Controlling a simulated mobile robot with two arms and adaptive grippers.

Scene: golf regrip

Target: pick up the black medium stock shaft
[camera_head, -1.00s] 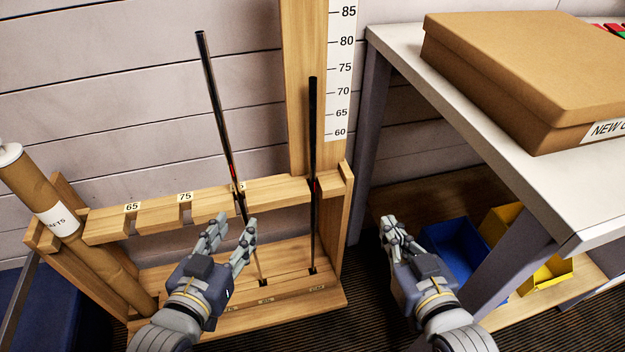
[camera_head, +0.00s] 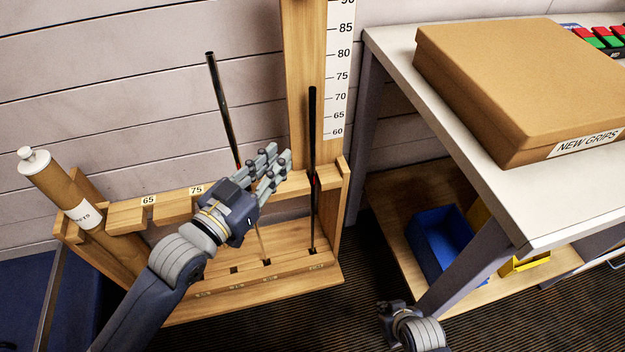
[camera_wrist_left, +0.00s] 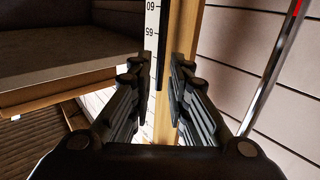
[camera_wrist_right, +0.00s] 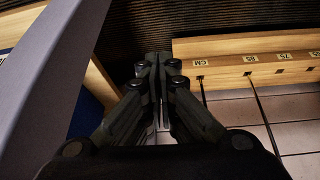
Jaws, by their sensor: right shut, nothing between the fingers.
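Two thin dark shafts stand in the wooden rack. The longer, left one (camera_head: 219,95) leans slightly and passes behind my left gripper. The shorter, right one (camera_head: 312,130) is nearly upright, with a red mark. I cannot tell for sure which is the medium one. My left gripper (camera_head: 279,158) is open, between the two shafts, its fingertips pointing at the right one. In the left wrist view a dark shaft (camera_wrist_left: 160,45) shows between the open fingers, beyond their tips; the other (camera_wrist_left: 272,75) is outside them. My right gripper (camera_head: 388,310) is shut and empty, low at the right.
The rack (camera_head: 250,290) has slots labelled 65 and 75. A ruler post (camera_head: 305,60) rises behind it. A cardboard tube (camera_head: 60,190) stands at its left end. A table (camera_head: 385,40) with a grips box (camera_head: 500,90) is at the right, with a blue bin (camera_head: 440,240) below.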

